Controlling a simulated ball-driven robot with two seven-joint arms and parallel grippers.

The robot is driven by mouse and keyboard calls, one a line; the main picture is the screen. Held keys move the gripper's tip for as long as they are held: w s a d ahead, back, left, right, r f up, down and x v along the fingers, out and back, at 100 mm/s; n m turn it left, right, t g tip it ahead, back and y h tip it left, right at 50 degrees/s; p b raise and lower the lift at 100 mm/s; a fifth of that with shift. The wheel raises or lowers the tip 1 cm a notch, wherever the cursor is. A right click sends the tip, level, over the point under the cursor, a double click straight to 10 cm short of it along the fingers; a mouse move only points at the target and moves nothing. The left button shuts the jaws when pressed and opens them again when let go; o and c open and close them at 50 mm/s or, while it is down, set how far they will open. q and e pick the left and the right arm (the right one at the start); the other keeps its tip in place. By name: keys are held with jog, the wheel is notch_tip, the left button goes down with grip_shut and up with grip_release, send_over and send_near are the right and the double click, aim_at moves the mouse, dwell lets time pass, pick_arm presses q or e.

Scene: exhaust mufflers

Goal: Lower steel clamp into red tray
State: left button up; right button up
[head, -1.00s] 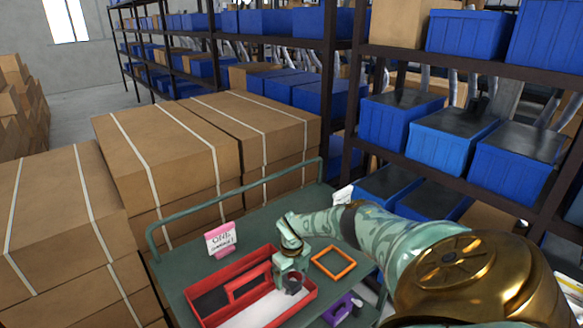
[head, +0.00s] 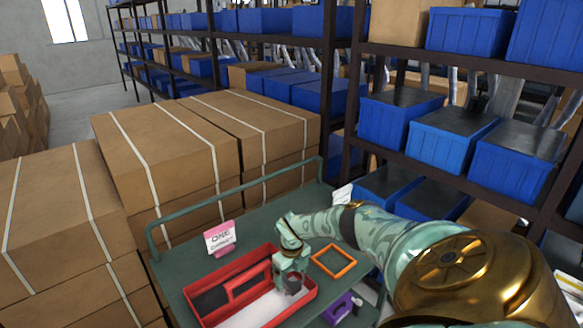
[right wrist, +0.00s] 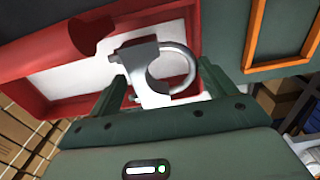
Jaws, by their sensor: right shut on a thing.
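The steel clamp (right wrist: 160,72) is a grey metal ring with a bolted lug. My right gripper (right wrist: 158,90) is shut on it, one finger on each side. In the head view the right gripper (head: 291,284) is over the right part of the red tray (head: 208,318), and the clamp shows there only as a small dark shape. The red tray has a handle divider, a dark lined section and a white lined section. In the right wrist view the clamp is in front of the white section; I cannot tell whether it touches the floor. My left gripper is not in view.
The tray lies on a green cart (head: 180,275) with a raised rail. An orange frame (head: 334,262) lies right of the tray, and a purple item (head: 340,309) is near the front. A sign (head: 220,238) stands behind the tray. Cardboard boxes (head: 165,150) and shelves surround the cart.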

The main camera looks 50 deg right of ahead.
aim_at(291, 276)
jog(key=shift+f+b, duration=0.35)
jog(key=shift+f, duration=0.05)
dwell(0.4)
jog(key=o, duration=1)
notch_tip(291, 276, up, 7)
jog(key=p, duration=0.3)
jog(key=shift+r, duration=0.15)
notch_tip(291, 276, up, 9)
jog(key=p, duration=0.2)
